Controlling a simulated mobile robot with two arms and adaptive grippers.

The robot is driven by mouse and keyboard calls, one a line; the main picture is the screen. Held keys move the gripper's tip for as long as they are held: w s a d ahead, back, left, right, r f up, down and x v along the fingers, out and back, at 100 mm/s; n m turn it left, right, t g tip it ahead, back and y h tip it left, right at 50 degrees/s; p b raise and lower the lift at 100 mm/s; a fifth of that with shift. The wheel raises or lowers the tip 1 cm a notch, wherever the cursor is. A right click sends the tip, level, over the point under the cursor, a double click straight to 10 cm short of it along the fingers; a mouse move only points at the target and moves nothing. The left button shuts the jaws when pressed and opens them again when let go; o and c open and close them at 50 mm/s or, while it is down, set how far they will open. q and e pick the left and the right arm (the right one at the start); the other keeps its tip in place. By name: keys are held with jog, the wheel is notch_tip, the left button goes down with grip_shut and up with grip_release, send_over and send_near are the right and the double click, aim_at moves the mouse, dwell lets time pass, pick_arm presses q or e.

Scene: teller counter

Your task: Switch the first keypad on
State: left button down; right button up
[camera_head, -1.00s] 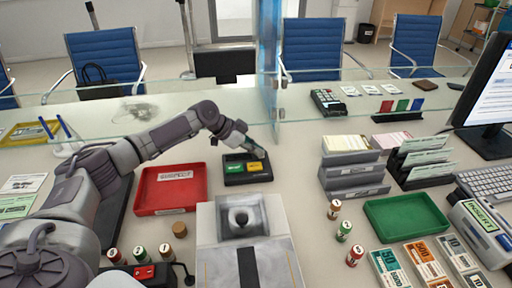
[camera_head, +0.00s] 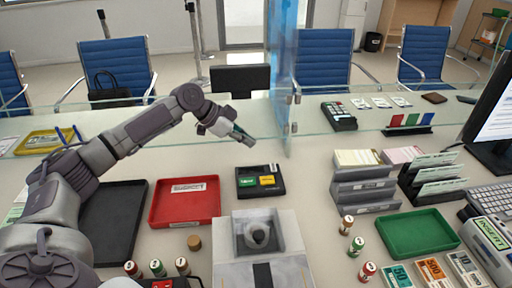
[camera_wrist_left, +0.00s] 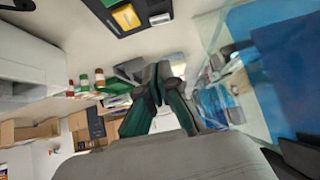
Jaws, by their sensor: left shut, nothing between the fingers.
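A black keypad box (camera_head: 247,193) lies flat on the counter, with a green button (camera_head: 248,182) and a yellow button (camera_head: 267,180) on top. Part of it also shows upside down at the top of the left wrist view (camera_wrist_left: 148,29). My left gripper (camera_head: 249,142) is shut and empty, held in the air above and behind the box, apart from it. Its dark green fingers meet in the left wrist view (camera_wrist_left: 158,76). Whether a button is pressed in cannot be told. My right gripper is not in view.
A red tray (camera_head: 185,217) is left of the box and a grey machine (camera_head: 232,272) is in front. A glass screen (camera_head: 284,100) stands close behind. A card terminal (camera_head: 339,116) is behind the screen line; a grey paper holder (camera_head: 362,188) is at right.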

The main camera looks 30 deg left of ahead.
pick_arm(q)
jog(key=shift+a+r, duration=0.1)
jog(key=shift+r, duration=0.05)
notch_tip(320, 180, up, 3)
jog(key=w+d+m+p, duration=0.2)
jog(key=d+p, duration=0.1)
jog(key=shift+n+t, duration=0.4)
jog(key=shift+n, duration=0.3)
jog(key=shift+s+a+f+p, duration=0.2)
jog(key=shift+s+a+f, duration=0.3)
jog(key=shift+a+f, duration=0.3)
jog(key=shift+s+a+f+p, duration=0.15)
jog(key=shift+s+a+f, duration=0.3)
jog(key=shift+a+f, duration=0.35)
jog(key=shift+a+r, duration=0.1)
jog(key=shift+r, duration=0.05)
